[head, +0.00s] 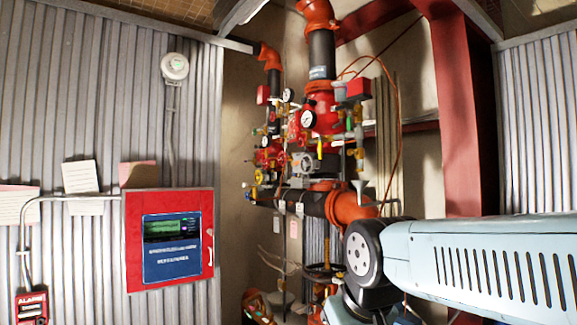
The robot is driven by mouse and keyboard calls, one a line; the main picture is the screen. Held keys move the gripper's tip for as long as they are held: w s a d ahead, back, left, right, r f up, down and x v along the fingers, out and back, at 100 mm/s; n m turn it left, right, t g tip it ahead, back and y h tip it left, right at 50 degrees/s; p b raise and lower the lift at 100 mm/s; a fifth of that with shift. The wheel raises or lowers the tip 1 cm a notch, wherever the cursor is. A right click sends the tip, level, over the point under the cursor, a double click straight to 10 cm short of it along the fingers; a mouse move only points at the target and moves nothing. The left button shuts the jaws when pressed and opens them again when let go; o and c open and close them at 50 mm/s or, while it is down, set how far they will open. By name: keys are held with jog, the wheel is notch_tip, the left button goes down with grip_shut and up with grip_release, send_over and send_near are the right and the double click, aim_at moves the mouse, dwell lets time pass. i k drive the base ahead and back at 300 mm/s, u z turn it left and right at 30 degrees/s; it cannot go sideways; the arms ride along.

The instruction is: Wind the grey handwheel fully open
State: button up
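A small grey round fitting (304,163) sits among the valves at the middle of the riser. It may be the grey handwheel, but it is too small to be sure. A larger dark, flat wheel with a thin rim (322,270) is lower down, beside my arm, which covers the area to its right. My pale blue arm comes in from the right edge and bends down at a dark joint near the lower centre. My gripper is not in view, so its opening and its distance from either wheel do not show.
The red and black riser pipes (322,55) carry gauges, small valves and thin tubing. A red alarm panel (170,240) is on the corrugated wall at left. A red steel column (462,110) stands behind my arm. A red alarm box (32,305) is at lower left.

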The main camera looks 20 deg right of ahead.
aim_at(305, 163)
jog(key=i, duration=1.55)
jog(key=z, duration=0.05)
